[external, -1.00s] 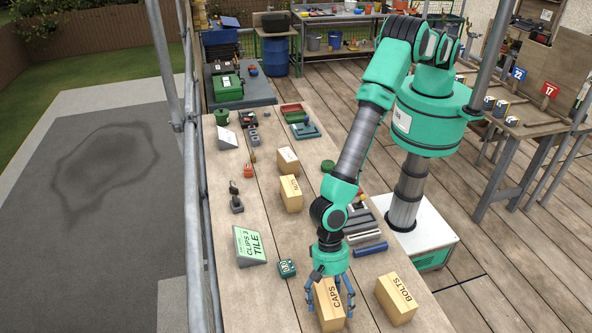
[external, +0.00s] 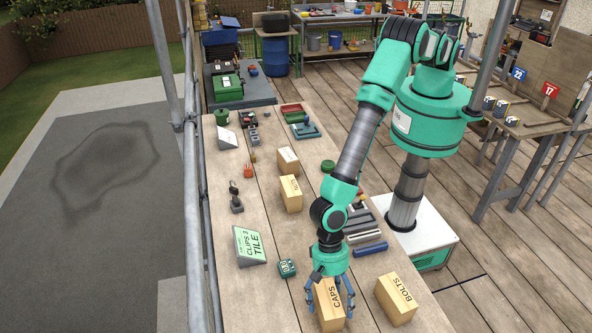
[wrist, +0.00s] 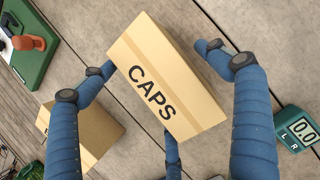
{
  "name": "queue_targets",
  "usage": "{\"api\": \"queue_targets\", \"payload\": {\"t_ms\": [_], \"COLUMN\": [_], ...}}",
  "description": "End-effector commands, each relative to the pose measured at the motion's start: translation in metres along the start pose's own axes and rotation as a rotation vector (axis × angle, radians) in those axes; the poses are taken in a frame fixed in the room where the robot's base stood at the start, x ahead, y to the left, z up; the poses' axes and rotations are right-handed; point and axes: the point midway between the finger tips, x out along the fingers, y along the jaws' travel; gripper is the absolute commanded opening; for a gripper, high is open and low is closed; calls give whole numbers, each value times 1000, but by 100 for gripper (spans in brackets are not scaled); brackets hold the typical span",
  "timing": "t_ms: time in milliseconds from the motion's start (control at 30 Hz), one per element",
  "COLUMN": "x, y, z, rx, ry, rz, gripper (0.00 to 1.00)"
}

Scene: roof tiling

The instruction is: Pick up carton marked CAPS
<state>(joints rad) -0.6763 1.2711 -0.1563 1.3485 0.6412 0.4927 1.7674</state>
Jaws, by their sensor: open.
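The carton marked CAPS (external: 331,309) stands on the wooden bench near its front end in the external view. In the wrist view the CAPS carton (wrist: 165,80) fills the middle, its lettering facing the camera. My gripper (external: 331,296) is over the carton, with its blue fingers reaching down around it. In the wrist view my gripper's fingers (wrist: 155,62) are spread on both sides of the carton, with a third finger below it. The gripper is open. The lower part of the carton is hidden.
A carton marked BOLTS (external: 397,298) stands just right of the CAPS carton. A small teal meter (external: 287,267) and a sign reading CLIPS 3 TILE (external: 249,245) are to the left. A blue bar (external: 370,249) lies behind. Another carton (external: 291,194) stands farther back.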

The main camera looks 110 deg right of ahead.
Motion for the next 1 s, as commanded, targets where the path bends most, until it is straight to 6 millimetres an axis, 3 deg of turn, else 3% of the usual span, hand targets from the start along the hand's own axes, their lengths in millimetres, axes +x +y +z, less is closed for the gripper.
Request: {"api": "queue_targets", "payload": {"t_ms": [533,867,1000], "x": [2,2,1], "y": [0,0,0], "z": [-1,-1,0], "rx": [0,0,0], "ry": [0,0,-1], "rz": [0,0,-1], "gripper": [89,25,23]}}
